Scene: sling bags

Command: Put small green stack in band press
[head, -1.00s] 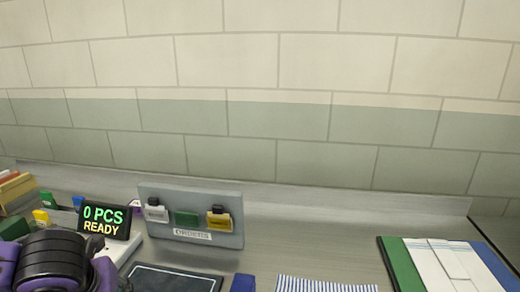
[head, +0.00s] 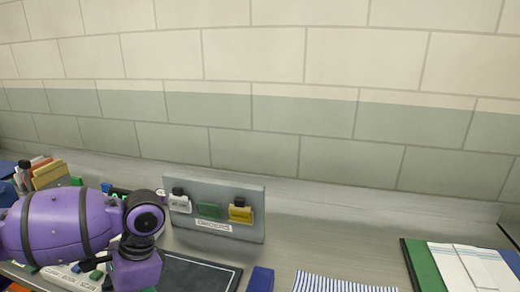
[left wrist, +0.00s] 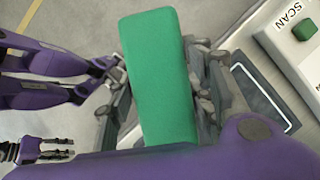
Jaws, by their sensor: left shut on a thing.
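The small green stack (left wrist: 160,85) is a plain green block in the left wrist view. My left gripper (left wrist: 165,95) is shut on it, with grey finger links on both sides. The stack's lower end is hidden by my purple wrist. In the head view my purple left arm covers the lower left, and its fingers and the stack cannot be made out. My right gripper (left wrist: 48,149) appears small at the lower left of the wrist view, open and empty. I cannot tell for certain which thing is the band press.
A white device marked SCAN (left wrist: 285,35) has a green button. A dark pale-edged pad (head: 200,273) lies before a grey orders board (head: 250,212) holding tags. A striped cloth (head: 340,284) and a green folder (head: 420,265) lie to the right. The back counter between them is clear.

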